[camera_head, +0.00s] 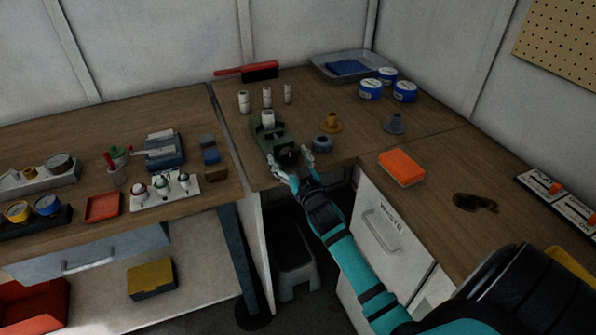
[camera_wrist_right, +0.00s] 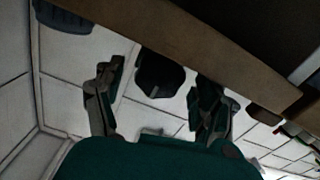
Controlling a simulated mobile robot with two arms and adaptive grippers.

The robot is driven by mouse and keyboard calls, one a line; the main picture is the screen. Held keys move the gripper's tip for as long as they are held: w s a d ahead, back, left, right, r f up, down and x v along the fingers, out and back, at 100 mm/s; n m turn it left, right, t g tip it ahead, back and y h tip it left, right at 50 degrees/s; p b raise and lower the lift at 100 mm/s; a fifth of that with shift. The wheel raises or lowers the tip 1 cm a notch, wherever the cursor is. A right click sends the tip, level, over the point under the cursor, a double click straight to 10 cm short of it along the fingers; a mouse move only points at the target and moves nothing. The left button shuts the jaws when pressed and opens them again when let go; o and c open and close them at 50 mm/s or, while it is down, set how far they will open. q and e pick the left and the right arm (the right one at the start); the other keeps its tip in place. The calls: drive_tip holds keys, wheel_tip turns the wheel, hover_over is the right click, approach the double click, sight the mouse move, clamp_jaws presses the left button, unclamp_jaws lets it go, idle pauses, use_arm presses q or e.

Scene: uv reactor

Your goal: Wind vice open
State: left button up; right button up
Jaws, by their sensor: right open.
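The green vice (camera_head: 268,137) stands at the front edge of the wooden bench, with a white cylindrical part (camera_head: 267,118) at its far end; I cannot tell how tightly its jaws hold it. My right gripper (camera_head: 289,161) is at the near end of the vice, its fingers spread to either side of the dark front knob. In the right wrist view, the dark knob (camera_wrist_right: 160,76) sits between the two open fingers, with gaps on both sides. My left gripper is in neither view.
The bench edge (camera_wrist_right: 190,50) runs close above the fingers in the wrist view. Several white cylinders stand behind the vice. A grey round part (camera_head: 322,143) is to its right, near an orange block (camera_head: 401,167). A white rack (camera_head: 165,190) lies left.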

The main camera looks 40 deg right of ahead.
drive_tip(key=v, duration=1)
drive_tip(key=shift+s, duration=0.3)
drive_tip(key=shift+a, duration=0.15)
